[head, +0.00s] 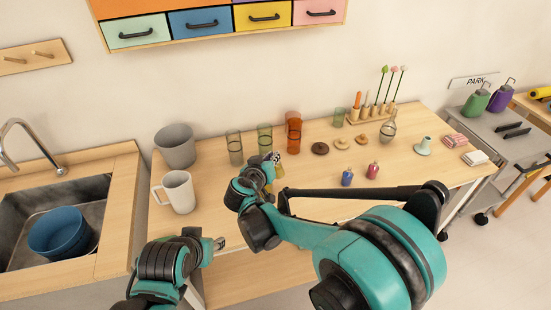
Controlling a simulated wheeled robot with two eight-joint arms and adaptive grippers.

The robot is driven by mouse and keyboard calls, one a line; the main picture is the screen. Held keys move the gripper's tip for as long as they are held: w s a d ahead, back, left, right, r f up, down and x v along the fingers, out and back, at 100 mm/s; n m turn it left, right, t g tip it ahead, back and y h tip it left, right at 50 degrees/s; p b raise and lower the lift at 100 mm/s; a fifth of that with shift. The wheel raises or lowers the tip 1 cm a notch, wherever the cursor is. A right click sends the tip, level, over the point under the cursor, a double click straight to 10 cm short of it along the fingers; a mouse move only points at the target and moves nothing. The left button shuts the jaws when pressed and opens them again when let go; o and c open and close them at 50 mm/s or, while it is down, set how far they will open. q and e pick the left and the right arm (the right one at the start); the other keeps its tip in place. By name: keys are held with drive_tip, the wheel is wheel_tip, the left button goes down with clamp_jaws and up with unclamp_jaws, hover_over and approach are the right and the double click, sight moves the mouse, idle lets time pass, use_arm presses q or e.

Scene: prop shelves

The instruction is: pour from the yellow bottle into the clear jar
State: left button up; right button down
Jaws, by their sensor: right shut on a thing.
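My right gripper (271,162) is above the near part of the wooden table, in front of the coloured glasses. It is shut on a small yellow thing, apparently the yellow bottle (279,171), mostly hidden by the fingers. A small rounded, clear-greyish vessel, likely the clear jar (388,131), stands farther right and back on the table, well apart from the gripper. Its contents are too small to tell. My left gripper (217,243) is low at the table's front edge, beside the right arm; its fingers are too small to read.
Glasses in grey-green (235,148), green (265,138) and orange (294,131) stand behind the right gripper. Small blue (347,177) and pink (372,170) bottles stand right of it. A white mug (179,192) and grey bucket (176,147) are left. Drawers (200,23) hang above.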

drive_tip(key=shift+m+y, duration=0.3)
drive_tip(key=shift+m, duration=0.1)
drive_tip(key=shift+s+d+m+y+p, duration=0.15)
drive_tip(key=shift+d+m+y+p, duration=0.3)
drive_tip(key=shift+d, duration=0.65)
use_arm(q)
drive_tip(key=shift+w+a+r, duration=0.1)
drive_tip(key=shift+a+r, duration=0.3)
drive_tip(key=shift+a, duration=0.15)
use_arm(e)
drive_tip(key=shift+d, duration=0.1)
drive_tip(key=shift+s+d+m+y, duration=0.1)
drive_tip(key=shift+d+m+y, duration=0.15)
drive_tip(key=shift+d+m, duration=0.15)
use_arm(q)
drive_tip(key=shift+d, duration=0.1)
